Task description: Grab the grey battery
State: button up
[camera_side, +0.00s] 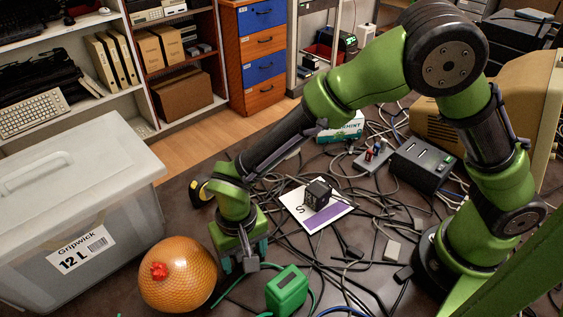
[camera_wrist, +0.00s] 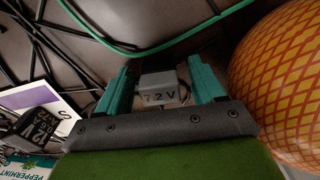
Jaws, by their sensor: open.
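The grey battery (camera_wrist: 158,88) is a small block marked "72V" in the wrist view, between the two teal fingers of my gripper (camera_wrist: 160,78). The fingers are open, with a visible gap on the battery's right side; on its left the gap is narrow and contact is hard to judge. In the side view my gripper (camera_side: 241,262) points down near the floor, and a grey block, apparently the same battery (camera_side: 251,267), shows at its fingertips. The fingers partly hide it there.
An orange netted ball (camera_side: 178,276) stands close left of my gripper; a green block (camera_side: 287,290) lies to its right. A black cube (camera_side: 318,191) sits on a white and purple card (camera_side: 335,216). Cables cover much of the floor. A lidded bin (camera_side: 75,210) stands left.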

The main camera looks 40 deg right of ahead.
jog(key=c, duration=1.1)
jog(key=shift+r, duration=0.15)
